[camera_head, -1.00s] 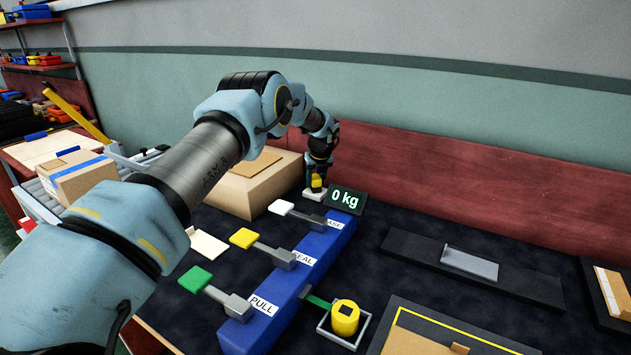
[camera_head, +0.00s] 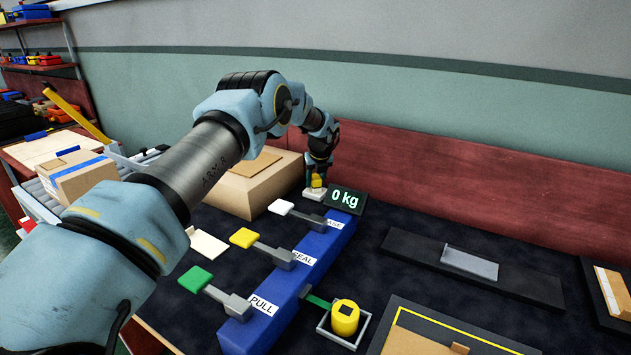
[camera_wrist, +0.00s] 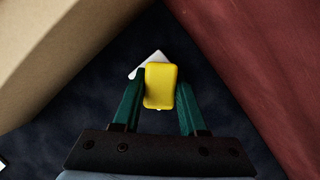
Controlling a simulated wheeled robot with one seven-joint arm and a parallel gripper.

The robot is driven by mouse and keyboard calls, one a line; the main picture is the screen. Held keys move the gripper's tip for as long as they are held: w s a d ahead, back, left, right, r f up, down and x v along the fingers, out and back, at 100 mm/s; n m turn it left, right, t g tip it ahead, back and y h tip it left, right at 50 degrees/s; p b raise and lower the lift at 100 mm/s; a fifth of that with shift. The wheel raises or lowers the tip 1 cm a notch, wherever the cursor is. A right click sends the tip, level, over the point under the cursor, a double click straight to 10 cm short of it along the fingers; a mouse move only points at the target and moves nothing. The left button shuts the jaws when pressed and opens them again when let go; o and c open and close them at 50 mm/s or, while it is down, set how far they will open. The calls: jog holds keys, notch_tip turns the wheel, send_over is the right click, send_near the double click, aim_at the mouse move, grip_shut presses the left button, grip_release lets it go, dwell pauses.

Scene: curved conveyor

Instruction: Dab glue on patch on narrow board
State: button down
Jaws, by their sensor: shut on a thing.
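My gripper (camera_wrist: 160,95) is shut on a yellow block-like thing (camera_wrist: 160,86), which sits between its two green fingers. In the head view my gripper (camera_head: 317,181) is at the back of the table, close above a small white pad (camera_head: 314,194). The pad also shows in the wrist view (camera_wrist: 144,65), partly hidden behind the yellow thing; I cannot tell if they touch. A long, narrow dark board (camera_head: 410,244) lies at the right with a grey rectangular plate (camera_head: 470,262) on it. I cannot tell whether that plate is the patch.
A cardboard box (camera_head: 245,190) stands left of my gripper and a red back panel (camera_head: 440,175) behind it. A 0 kg display (camera_head: 347,197) is close by. A blue lever block (camera_head: 285,300) and a yellow cylinder (camera_head: 345,322) in a square frame are in front.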

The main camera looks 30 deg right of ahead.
aim_at(316, 176)
jog(key=shift+r+p, duration=1.9)
jog(key=shift+r, duration=1.55)
